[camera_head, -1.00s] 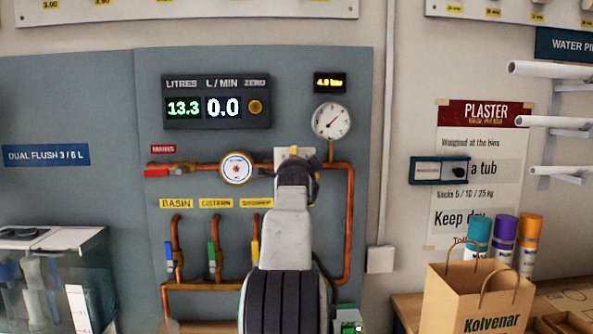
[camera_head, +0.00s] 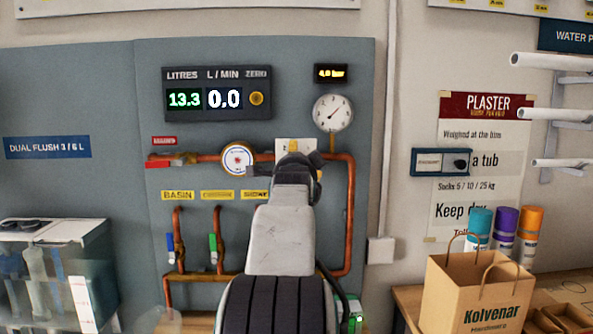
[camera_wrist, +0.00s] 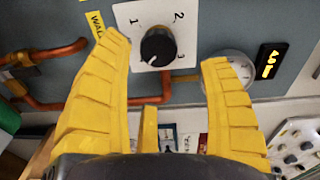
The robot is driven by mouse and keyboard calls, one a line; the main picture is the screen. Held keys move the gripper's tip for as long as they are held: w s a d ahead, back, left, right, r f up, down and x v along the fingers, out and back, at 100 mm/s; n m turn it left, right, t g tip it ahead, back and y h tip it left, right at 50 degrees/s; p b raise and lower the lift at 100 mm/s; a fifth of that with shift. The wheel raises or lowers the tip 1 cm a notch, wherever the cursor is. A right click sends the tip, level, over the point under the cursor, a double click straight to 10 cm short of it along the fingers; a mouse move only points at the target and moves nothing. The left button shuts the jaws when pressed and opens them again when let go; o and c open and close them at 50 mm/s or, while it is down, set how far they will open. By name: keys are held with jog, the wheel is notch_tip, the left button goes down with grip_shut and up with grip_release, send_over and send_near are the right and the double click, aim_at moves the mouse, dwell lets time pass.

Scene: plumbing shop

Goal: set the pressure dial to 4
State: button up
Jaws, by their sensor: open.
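The pressure dial is a black knob (camera_wrist: 157,47) on a white plate (camera_wrist: 179,29) with the numbers 1, 2 and 3 in the wrist view. A small white mark shows on the knob's lower-left side; no 4 is visible. My gripper (camera_wrist: 163,55) has its yellow fingers spread wide, one on each side of the plate in the picture, with nothing between them. In the head view my gripper (camera_head: 294,165) covers most of the dial plate (camera_head: 295,145). The small display (camera_head: 330,74) seems to read 4.0 bar.
A round white gauge (camera_head: 332,113) sits right of the dial on the copper pipe (camera_head: 350,220). Valves with blue (camera_head: 170,248) and green (camera_head: 213,248) handles are below. A paper bag (camera_head: 475,295) stands lower right.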

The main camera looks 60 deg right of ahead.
jog(key=shift+v, duration=2.2)
